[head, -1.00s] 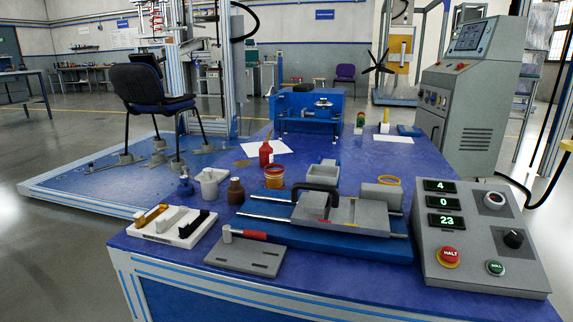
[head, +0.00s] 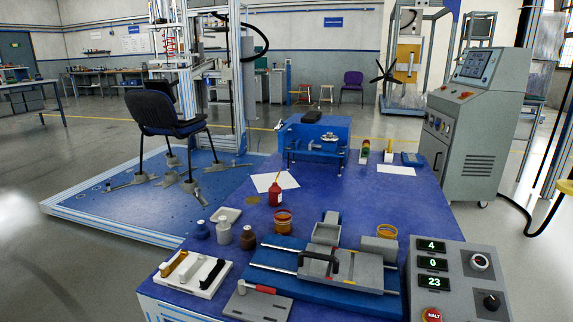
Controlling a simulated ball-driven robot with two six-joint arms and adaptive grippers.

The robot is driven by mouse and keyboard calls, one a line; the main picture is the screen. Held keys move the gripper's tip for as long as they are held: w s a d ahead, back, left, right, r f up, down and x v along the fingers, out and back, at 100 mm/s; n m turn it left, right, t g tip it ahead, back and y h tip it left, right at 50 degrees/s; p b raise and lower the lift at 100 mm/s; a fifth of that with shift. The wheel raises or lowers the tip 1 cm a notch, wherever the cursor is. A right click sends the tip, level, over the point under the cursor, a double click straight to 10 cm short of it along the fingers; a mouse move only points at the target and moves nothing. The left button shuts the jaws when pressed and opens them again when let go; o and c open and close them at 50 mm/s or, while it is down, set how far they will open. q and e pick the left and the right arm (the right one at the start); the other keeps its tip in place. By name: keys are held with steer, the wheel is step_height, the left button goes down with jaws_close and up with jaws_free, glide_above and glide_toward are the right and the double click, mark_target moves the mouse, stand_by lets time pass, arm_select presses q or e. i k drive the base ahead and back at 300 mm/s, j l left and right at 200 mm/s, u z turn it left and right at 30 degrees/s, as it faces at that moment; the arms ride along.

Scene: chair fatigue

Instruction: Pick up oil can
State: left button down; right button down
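A red bottle with a thin spout, which looks like the oil can (head: 275,196), stands upright on the blue table (head: 350,208). It is behind the orange-rimmed tin and beside a white paper sheet. Neither of my grippers shows in the head view, so I cannot see whether they are open or shut.
A blue bottle (head: 200,230), a white bottle (head: 224,231) and a brown bottle (head: 248,237) stand left of the orange-rimmed tin (head: 283,221). A grey clamp fixture (head: 345,268) and control box (head: 460,280) fill the front.

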mark_target(275, 192)
steer(key=i+j+z, duration=0.15)
steer(key=i+j, duration=0.15)
steer(key=j, duration=0.4)
steer(key=i+j+z, duration=0.15)
steer(key=j, duration=0.55)
steer(key=i+j+z, duration=0.15)
steer(key=i+j, duration=0.2)
steer(key=j, duration=0.4)
steer(key=i+j+z, duration=0.15)
steer(key=j, duration=0.65)
steer(key=i+j+z, duration=0.15)
steer(key=j, duration=0.6)
steer(key=i+j+z, duration=0.15)
steer(key=j, duration=0.65)
steer(key=j+z, duration=0.15)
steer(key=j, duration=0.65)
